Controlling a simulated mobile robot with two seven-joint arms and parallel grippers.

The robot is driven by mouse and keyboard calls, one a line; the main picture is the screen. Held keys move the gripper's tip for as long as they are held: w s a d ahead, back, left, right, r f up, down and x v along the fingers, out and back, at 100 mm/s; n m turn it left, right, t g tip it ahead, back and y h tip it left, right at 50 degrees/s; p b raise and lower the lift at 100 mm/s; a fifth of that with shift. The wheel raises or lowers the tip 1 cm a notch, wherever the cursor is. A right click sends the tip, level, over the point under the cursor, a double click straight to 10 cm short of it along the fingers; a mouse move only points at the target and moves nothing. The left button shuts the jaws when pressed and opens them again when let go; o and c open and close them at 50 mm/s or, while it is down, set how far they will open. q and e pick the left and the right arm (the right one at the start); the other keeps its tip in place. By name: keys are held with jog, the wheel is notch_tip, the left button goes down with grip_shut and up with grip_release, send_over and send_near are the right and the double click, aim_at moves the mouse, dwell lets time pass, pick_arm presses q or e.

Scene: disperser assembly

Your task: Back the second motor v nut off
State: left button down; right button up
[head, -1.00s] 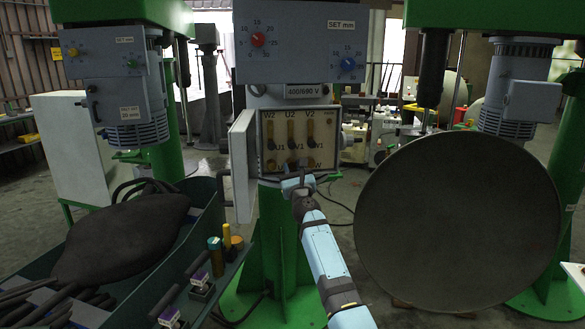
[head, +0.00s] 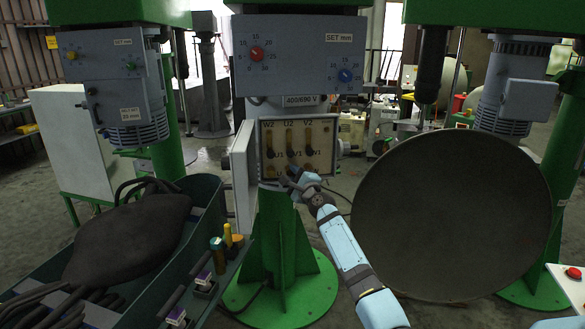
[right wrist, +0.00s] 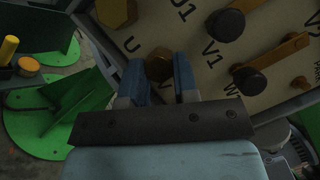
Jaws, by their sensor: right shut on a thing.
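The open terminal box (head: 262,133) on the middle machine has a cream board marked W2, U2, V2 above and U1, V1 below, with brass links on dark studs. In the right wrist view, the board (right wrist: 284,22) is tilted. The brass motor V nut (right wrist: 158,66) sits above the letter V, which is partly covered. My right gripper (right wrist: 160,78) has its two blue fingers around this nut, shut on it. In the head view, the right gripper (head: 288,179) reaches the board's lower edge and hides the nut. My left gripper is not in view.
The box's open door (head: 243,178) stands just left of the board. A green-grey tray (head: 150,293) with a dark bag (head: 128,238) and cables is at left. A large dark disc (head: 450,215) stands right of my arm. Another brass nut (right wrist: 116,10) is on the board.

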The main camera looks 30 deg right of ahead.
pick_arm(q)
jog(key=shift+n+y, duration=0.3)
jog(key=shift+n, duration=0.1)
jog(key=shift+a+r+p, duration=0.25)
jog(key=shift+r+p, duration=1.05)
jog(key=shift+p, duration=0.2)
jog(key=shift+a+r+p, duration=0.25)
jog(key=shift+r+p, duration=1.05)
jog(key=shift+p, duration=0.15)
pick_arm(e)
jog(key=shift+r+n+g, duration=0.15)
jog(key=shift+n+g, duration=0.8)
jog(key=shift+n, duration=1.45)
jog(key=shift+r+n+g, duration=0.1)
jog(key=shift+n+g, duration=0.85)
jog(key=shift+n, duration=1.45)
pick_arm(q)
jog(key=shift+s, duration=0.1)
pick_arm(e)
jog(key=o, duration=0.9)
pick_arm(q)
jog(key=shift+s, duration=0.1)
pick_arm(e)
jog(key=shift+s, duration=0.1)
